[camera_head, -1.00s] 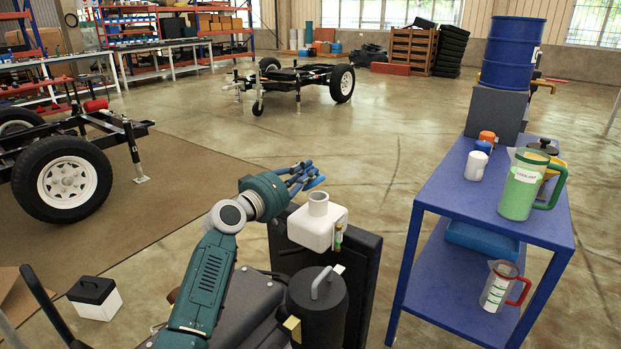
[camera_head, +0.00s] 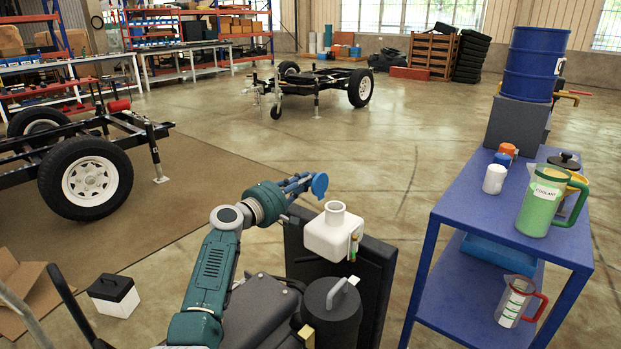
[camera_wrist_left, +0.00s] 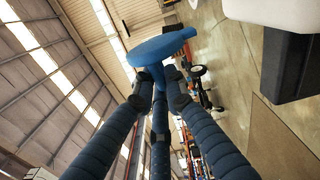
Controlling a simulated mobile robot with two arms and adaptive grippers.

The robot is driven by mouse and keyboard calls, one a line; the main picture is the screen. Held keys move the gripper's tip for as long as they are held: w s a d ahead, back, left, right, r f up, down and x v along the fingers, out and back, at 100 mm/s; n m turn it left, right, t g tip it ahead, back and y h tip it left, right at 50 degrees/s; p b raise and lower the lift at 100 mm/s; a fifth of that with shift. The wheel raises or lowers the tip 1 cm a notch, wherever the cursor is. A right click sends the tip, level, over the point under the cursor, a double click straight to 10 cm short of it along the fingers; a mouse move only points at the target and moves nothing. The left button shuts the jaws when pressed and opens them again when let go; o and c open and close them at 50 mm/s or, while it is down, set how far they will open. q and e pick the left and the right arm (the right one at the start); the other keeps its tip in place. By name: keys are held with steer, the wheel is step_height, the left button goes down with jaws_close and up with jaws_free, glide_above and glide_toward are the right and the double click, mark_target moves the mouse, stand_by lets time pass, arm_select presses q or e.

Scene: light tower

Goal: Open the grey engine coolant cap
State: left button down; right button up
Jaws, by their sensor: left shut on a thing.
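My left gripper (camera_head: 304,182) is shut on a round blue cap (camera_head: 320,185), beside and above the white coolant tank (camera_head: 328,238). The cap looks blue, not grey. In the left wrist view, the fingers (camera_wrist_left: 160,90) close around the stem under the cap's wide disc (camera_wrist_left: 162,46). The tank's round neck (camera_head: 335,211) is uncovered, and the cap is apart from it, to its left. A corner of a white body, probably the tank, shows in the left wrist view (camera_wrist_left: 285,12). My right gripper is not in view.
A black cylinder with a grey handle (camera_head: 332,310) stands before the tank, and a dark panel (camera_head: 372,270) behind it. The blue cart (camera_head: 480,205) at right holds a green coolant jug (camera_head: 540,205) and bottles. Open floor lies beyond the tank.

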arm_select(q)
steer(key=shift+w+a+f+n, duration=0.25)
steer(key=shift+a+f+n, duration=0.2)
steer(key=shift+n, duration=0.45)
steer(key=shift+w+a+f+n, duration=0.2)
steer(key=shift+a+f+n, duration=0.2)
steer(key=shift+n, duration=0.5)
steer(key=shift+f, duration=0.2)
steer(key=c, duration=1.9)
jaws_free()
steer(key=shift+o, duration=0.2)
steer(key=shift+d, duration=0.1)
steer(key=shift+s, duration=0.15)
steer(key=v, duration=1.2)
steer(key=shift+f, duration=0.1)
